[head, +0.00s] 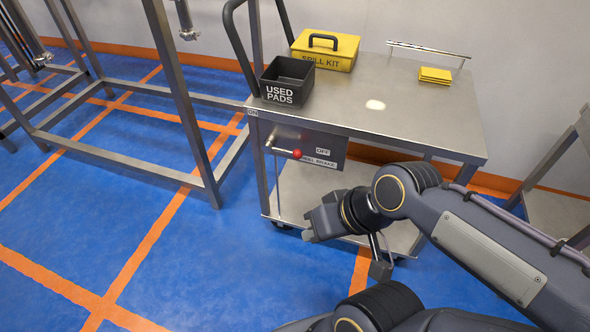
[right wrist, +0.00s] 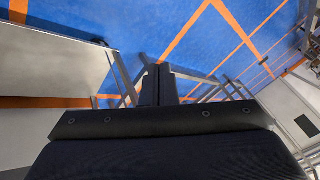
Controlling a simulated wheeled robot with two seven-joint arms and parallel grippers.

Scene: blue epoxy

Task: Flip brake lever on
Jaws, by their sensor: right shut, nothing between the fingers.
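The brake lever (head: 284,151) is a short metal rod with a red knob (head: 297,154), on the grey panel (head: 312,147) at the cart's front. It points to the right, with the knob near the "OFF" label (head: 323,152). A small label that seems to read "ON" (head: 252,112) is at the cart's upper left corner. My right gripper (head: 309,236) is below the panel and in front of the cart, apart from the lever. Its closed, empty fingers also show in the right wrist view (right wrist: 158,84). The lever is not clear there. My left gripper is not in view.
The steel cart (head: 420,118) carries a black "USED PADS" bin (head: 288,80), a yellow spill kit box (head: 325,50) and yellow pads (head: 435,75). A lower shelf (head: 300,195) is behind my gripper. A steel frame (head: 185,100) stands left; blue floor (head: 220,260) is clear in front.

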